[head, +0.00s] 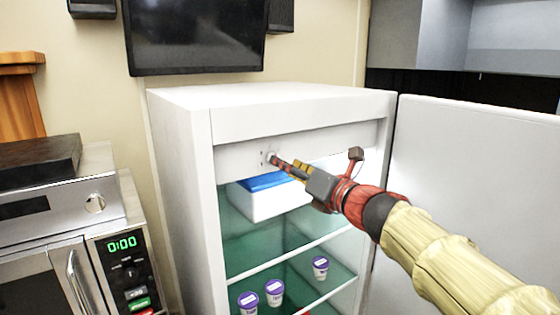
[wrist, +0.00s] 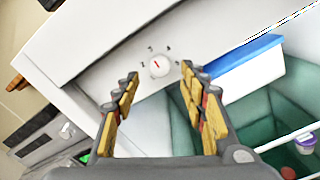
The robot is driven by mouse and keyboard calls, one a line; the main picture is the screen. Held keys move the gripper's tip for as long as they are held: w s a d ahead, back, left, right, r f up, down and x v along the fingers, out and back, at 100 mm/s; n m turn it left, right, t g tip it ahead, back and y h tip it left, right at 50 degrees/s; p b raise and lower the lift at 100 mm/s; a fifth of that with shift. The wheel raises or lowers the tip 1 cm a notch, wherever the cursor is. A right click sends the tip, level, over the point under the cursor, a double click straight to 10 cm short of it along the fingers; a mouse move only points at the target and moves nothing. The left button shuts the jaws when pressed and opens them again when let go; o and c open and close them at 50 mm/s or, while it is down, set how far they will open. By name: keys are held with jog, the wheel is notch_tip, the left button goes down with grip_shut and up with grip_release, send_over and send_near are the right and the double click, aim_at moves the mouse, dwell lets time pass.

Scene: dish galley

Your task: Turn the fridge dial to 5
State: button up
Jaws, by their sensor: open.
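The fridge dial (wrist: 159,67) is a small round white knob with a red pointer mark, on the white panel inside the top of the fridge. Small dark numerals ring it; they are too small to read surely. In the wrist view the red mark slants toward the upper left. My gripper (wrist: 160,73) is open, its two yellow-and-black fingers on either side of the dial in that view, with nothing held. In the head view my gripper (head: 274,159) reaches the panel and partly hides the dial. I cannot tell whether the fingers touch it.
The fridge (head: 180,190) stands with its door (head: 470,190) open to the right. Below the panel is a white box with a blue lid (head: 268,198); lower shelves hold purple-lidded cups (head: 274,290). A microwave (head: 60,265) stands at left, its display reading 0:00.

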jog(key=shift+x, duration=2.1)
jog(key=shift+c, duration=0.2)
grip_shut()
